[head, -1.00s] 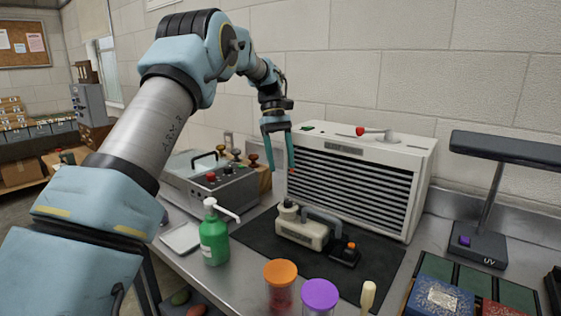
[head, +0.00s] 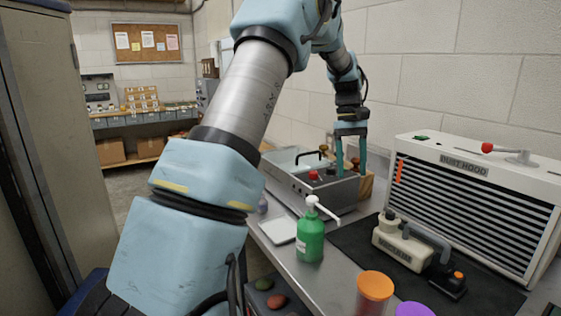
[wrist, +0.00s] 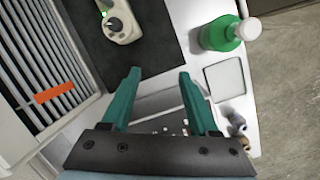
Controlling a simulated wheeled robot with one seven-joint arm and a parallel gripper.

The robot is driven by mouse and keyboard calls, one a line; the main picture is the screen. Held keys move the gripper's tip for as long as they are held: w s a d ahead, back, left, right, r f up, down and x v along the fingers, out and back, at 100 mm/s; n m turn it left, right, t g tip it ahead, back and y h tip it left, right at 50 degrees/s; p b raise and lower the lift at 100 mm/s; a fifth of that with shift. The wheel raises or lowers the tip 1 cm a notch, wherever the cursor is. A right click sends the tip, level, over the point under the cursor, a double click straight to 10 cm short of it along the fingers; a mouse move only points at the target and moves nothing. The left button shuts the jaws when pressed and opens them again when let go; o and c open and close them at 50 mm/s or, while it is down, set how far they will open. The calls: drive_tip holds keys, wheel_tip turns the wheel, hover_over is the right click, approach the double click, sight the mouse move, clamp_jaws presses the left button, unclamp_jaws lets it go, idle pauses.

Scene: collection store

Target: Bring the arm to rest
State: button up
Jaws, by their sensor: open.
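My gripper (head: 349,172) has two teal fingers and points down above the back of the bench, in front of the steel box with knobs in the head view. Its fingers are apart with nothing between them. In the wrist view my gripper (wrist: 156,75) is also open and empty, seen over the grey bench top. My arm reaches up from the left of the head view and bends down to the gripper.
A green pump bottle (head: 310,240) stands beside a white tray (head: 278,231). A dust hood (head: 470,205) stands at the right against the wall. A beige device (head: 403,243) lies on a black mat (head: 480,295). An orange-lidded jar (head: 375,290) is at the front.

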drive_tip(key=s+a+f+t, duration=0.1)
drive_tip(key=s+a+f, duration=0.1)
drive_tip(key=s+a, duration=0.4)
drive_tip(key=s+a+f+m+t, duration=0.1)
drive_tip(key=s+a, duration=0.5)
drive_tip(key=a, duration=0.6)
drive_tip(key=s+a+f+t, duration=0.2)
drive_tip(key=s+a+f, duration=0.2)
drive_tip(key=a, duration=0.5)
drive_tip(key=shift+s+a+f+m+y, duration=0.2)
drive_tip(key=shift+s+m+y, duration=0.1)
drive_tip(key=shift+s, duration=0.65)
